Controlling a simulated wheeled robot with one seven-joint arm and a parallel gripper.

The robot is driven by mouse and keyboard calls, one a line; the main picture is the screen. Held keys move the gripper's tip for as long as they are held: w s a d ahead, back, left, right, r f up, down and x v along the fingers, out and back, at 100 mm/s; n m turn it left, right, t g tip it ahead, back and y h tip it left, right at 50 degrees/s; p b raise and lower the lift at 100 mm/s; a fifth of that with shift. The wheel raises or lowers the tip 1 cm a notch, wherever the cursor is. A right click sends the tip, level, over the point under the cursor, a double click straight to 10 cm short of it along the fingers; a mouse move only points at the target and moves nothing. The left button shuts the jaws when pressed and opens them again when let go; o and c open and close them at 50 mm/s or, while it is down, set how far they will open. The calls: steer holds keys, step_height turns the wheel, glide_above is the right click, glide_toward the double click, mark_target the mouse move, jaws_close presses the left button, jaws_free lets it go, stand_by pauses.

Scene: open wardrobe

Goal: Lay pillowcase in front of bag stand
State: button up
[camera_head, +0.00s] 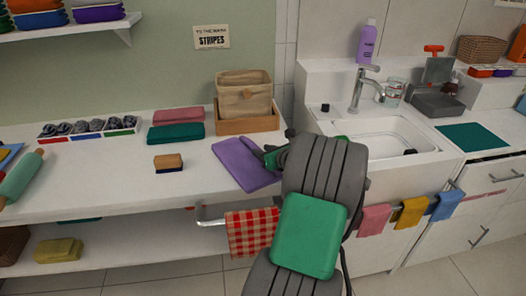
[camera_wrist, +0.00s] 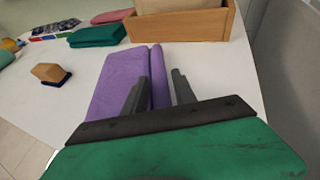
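A purple folded cloth (camera_head: 243,165), which I take to be the pillowcase, lies flat on the white counter. The bag stand is a wooden tray (camera_head: 248,124) holding a beige fabric bag (camera_head: 244,96), just behind the cloth. My gripper (camera_head: 266,157) is at the cloth's right side. In the wrist view my gripper (camera_wrist: 161,74) is open, with the cloth's raised right edge (camera_wrist: 158,88) between its fingers. White counter shows between that edge and the right finger. My arm hides part of the cloth's right side in the head view.
A pink folded cloth (camera_head: 179,115) and a green one (camera_head: 175,133) lie left of the tray. A wood-topped brush (camera_head: 168,162) lies farther forward. A sink (camera_head: 385,141) is on the right. A red checked towel (camera_head: 251,231) hangs below the counter.

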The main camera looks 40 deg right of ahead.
steer(key=shift+o, duration=1.2)
steer(key=shift+r, duration=0.15)
steer(key=p+v, duration=0.1)
steer(key=v, duration=1.1)
